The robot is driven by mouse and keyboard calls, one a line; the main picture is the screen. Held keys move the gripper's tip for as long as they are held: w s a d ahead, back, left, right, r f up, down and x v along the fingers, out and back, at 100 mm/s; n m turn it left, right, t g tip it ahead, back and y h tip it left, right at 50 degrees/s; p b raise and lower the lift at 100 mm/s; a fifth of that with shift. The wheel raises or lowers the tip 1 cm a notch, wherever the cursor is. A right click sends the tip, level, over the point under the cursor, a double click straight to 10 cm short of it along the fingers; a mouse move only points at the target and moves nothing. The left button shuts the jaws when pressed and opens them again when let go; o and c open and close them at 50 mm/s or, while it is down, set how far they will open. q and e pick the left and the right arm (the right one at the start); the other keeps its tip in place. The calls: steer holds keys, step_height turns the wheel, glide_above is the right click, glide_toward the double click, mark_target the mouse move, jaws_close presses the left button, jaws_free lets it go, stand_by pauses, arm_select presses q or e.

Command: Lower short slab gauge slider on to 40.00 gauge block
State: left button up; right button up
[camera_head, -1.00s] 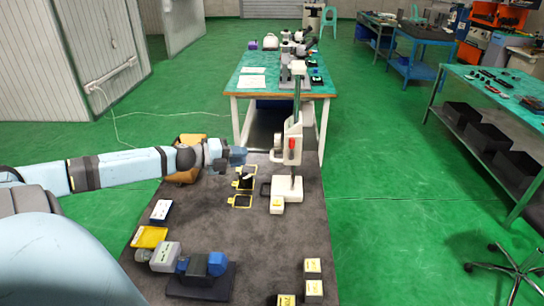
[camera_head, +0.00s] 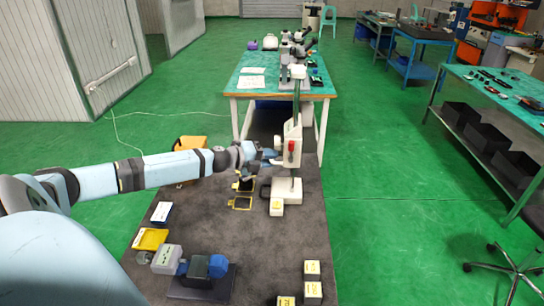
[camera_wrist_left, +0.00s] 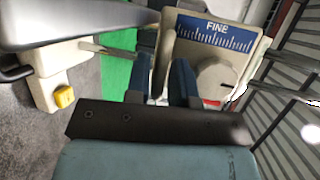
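The gauge is a cream stand (camera_head: 287,188) with an upright column, at the right-centre of the dark mat. Its slider (camera_head: 291,135), with a red part, sits partway up the column. A small cream block (camera_head: 277,207) with a yellow mark is at the front of the stand; its label is too small to read. My left gripper (camera_head: 270,157) is at the slider's left side. In the left wrist view its dark blue fingers (camera_wrist_left: 164,82) are apart, with the edge of the cream "FINE" scale plate (camera_wrist_left: 215,34) showing between and behind them. Contact is unclear. My right gripper is not in view.
Several yellow-marked blocks (camera_head: 312,268) lie at the mat's front right. A grey-and-blue device (camera_head: 205,268) and a yellow tray (camera_head: 150,240) are at the front left. Yellow-framed items (camera_head: 240,203) lie left of the stand. A green-topped bench (camera_head: 250,84) stands behind.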

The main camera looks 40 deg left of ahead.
arm_select(q)
steer(key=shift+w+d+f, duration=0.1)
steer(key=shift+w+d, duration=0.05)
steer(key=shift+w, duration=0.15)
jaws_close()
step_height(320, 180, down, 6)
steer(key=b, duration=0.3)
steer(key=shift+s+r, duration=0.1)
steer(key=shift+r, duration=0.1)
jaws_free()
